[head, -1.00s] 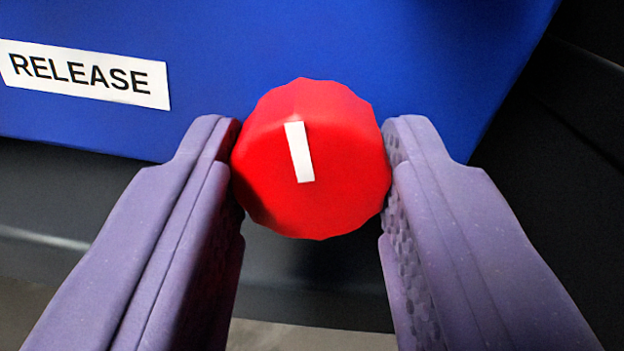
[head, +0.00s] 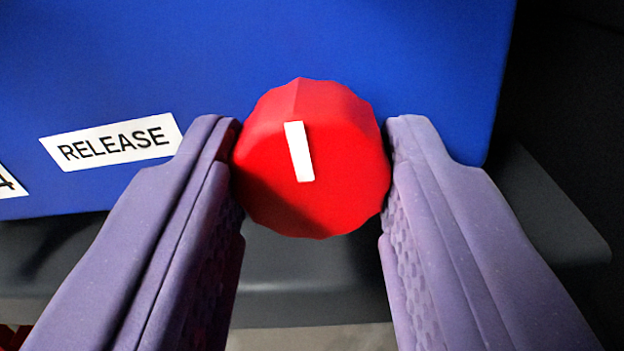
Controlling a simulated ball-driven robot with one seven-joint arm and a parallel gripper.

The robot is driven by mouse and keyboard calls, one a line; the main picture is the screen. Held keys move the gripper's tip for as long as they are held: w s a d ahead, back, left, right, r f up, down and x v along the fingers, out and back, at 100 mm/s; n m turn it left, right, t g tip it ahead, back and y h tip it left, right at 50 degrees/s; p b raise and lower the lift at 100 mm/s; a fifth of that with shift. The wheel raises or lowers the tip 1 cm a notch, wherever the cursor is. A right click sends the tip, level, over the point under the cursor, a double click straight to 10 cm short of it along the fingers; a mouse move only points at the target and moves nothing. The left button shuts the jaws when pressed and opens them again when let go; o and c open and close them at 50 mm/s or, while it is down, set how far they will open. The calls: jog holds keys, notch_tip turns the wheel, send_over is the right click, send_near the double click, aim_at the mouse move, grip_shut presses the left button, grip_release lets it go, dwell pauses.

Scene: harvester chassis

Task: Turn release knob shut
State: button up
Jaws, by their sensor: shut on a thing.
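The red release knob (head: 335,185) is a scalloped round knob in the middle of the head view, in front of a blue panel (head: 380,50). A white pointer mark (head: 299,152) on its face stands near upright in the picture, its top leaning slightly left. My gripper (head: 311,170) has its two purple fingers on the left and right sides of the knob and is shut on it. A white RELEASE label (head: 112,142) is on the panel to the left of the knob, tilted up to the right.
Part of another white label (head: 8,183) shows at the left edge. A dark grey ledge (head: 540,205) runs below the panel. The area right of the panel is dark. A small red thing shows at the bottom left corner.

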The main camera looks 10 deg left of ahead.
jog(key=shift+s+f, duration=0.15)
jog(key=o, duration=1.1)
jog(key=shift+c, duration=0.2)
jog(key=s+b, duration=0.1)
jog(key=s, duration=0.6)
jog(key=shift+s, duration=0.35)
jog(key=shift+r, duration=0.2)
